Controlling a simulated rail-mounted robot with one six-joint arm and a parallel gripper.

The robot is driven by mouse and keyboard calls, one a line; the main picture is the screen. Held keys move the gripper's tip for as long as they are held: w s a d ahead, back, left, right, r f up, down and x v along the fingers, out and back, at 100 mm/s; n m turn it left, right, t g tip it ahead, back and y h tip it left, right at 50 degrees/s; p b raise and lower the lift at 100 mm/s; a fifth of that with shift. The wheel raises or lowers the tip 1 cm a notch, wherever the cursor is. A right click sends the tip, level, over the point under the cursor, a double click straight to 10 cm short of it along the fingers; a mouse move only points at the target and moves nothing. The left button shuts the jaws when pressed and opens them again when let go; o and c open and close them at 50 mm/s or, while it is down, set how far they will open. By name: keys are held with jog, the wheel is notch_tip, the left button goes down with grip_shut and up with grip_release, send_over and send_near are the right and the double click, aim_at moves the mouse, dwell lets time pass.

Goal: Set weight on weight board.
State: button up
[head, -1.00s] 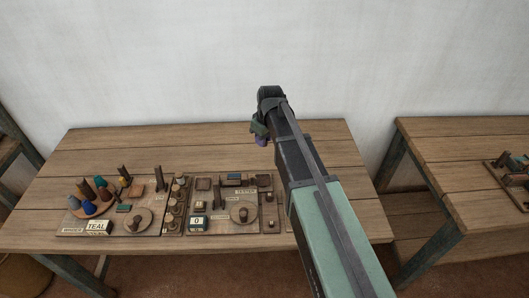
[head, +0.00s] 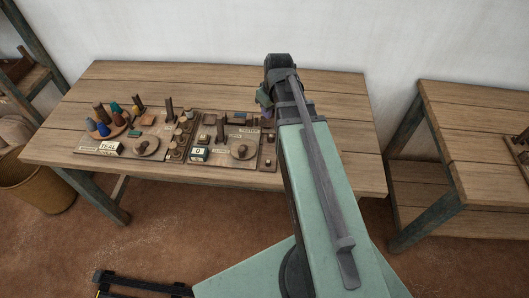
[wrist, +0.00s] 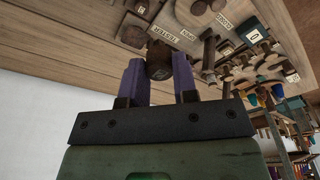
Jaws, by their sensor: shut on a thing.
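My gripper (wrist: 158,68) shows two purple fingers in the wrist view. They are shut on a small dark brown weight (wrist: 159,60), seen between the fingertips. A narrow board (head: 177,156) with several round brown weights stands mid-row. I cannot tell for certain which is the weight board.
The boards sit on a wooden table (head: 325,150) whose right part is bare. A second table (head: 475,110) stands at the right, and a woven basket (head: 40,185) at the left.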

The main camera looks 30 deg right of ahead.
aim_at(269, 151)
notch_tip(269, 151, down, 20)
jog(key=b, duration=1.8)
jog(key=shift+r, duration=0.45)
jog(key=shift+f, duration=0.25)
jog(key=o, duration=1)
jog(key=shift+r, duration=0.1)
jog(key=shift+c, duration=0.2)
notch_tip(269, 151, up, 12)
jog(key=s+r+p, duration=0.1)
jog(key=s+p, duration=0.1)
jog(key=p, duration=1.1)
jog(key=s+a+m+g, duration=0.1)
jog(key=s+a, duration=0.2)
jog(key=a, duration=0.4)
jog(key=s+a+f+m, duration=0.1)
jog(key=s+a, duration=0.1)
jog(key=a, duration=0.6)
jog(key=shift+s+a+g+b, duration=0.25)
jog(key=shift+s+g+b, duration=0.15)
